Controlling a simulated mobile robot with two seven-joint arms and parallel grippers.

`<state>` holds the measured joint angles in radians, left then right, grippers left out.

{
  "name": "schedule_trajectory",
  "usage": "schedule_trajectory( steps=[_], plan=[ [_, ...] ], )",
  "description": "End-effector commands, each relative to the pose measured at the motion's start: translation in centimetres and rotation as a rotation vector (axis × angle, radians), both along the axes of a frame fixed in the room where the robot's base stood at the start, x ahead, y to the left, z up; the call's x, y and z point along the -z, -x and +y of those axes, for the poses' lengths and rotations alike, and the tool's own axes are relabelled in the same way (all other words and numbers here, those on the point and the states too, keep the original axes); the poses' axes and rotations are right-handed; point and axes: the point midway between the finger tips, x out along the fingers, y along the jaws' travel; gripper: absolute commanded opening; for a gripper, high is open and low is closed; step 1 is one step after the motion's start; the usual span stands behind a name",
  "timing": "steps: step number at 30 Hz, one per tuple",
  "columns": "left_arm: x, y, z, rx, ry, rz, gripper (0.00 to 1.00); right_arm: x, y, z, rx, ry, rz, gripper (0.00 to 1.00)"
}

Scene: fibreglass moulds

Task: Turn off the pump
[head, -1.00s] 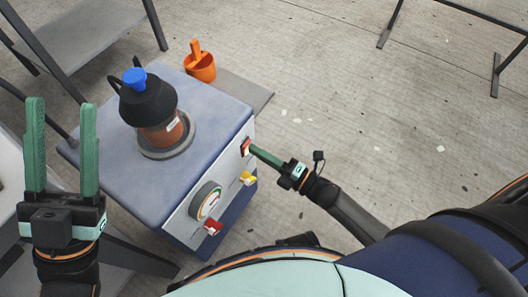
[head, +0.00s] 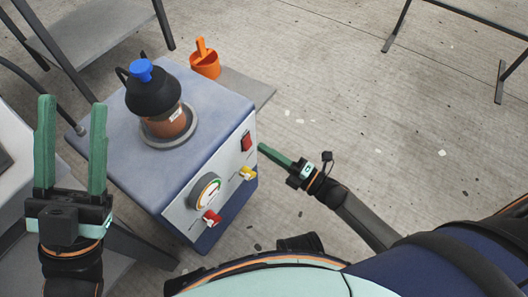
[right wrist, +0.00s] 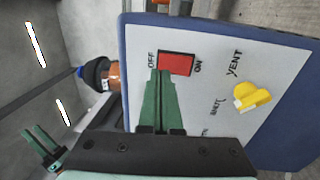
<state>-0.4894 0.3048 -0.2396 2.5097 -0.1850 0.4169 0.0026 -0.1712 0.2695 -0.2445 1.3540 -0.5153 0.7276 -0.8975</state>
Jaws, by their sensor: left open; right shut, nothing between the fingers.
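The pump (head: 215,92) is a blue-grey box with a pale front panel. A red rocker switch (head: 246,141) is high on that panel. In the right wrist view the switch (right wrist: 176,63) has OFF and ON printed at its two ends; I cannot tell which end is pressed in. My right gripper (head: 263,148) is shut and empty, its green fingertips a small gap in front of the panel by the switch. In the right wrist view its fingertips (right wrist: 161,74) overlap the OFF end's corner. My left gripper (head: 72,102) is open and empty, left of the pump.
A gauge (head: 205,191), a red valve handle (head: 212,217) and a yellow valve handle (head: 247,173) are on the panel. A dark pot with a blue knob (head: 140,70) stands on top of the pump. An orange cup (head: 205,65) is behind. The floor right of the pump is clear.

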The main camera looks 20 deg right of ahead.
Motion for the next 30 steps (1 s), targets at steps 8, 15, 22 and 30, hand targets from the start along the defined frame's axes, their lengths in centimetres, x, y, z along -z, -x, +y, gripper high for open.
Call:
schedule_trajectory(
  steps=[8,15,22,30],
  plan=[
    [-1.7,0.1,0.1,-0.011,-0.016,-0.013,0.50,-0.9,4.3,-3.8,0.000,0.003,0.005,0.00],
    [-2.5,0.0,0.3,-0.030,-0.023,-0.025,0.50,-1.2,7.1,-6.0,0.001,0.002,0.002,0.00],
    [-2.6,0.0,0.3,-0.032,-0.022,-0.026,0.50,-1.2,7.8,-6.5,0.000,0.002,0.001,0.00],
    [-2.4,0.1,0.3,-0.031,-0.021,-0.022,0.50,-1.2,7.7,-6.5,0.000,0.002,0.001,0.00]
  ],
)
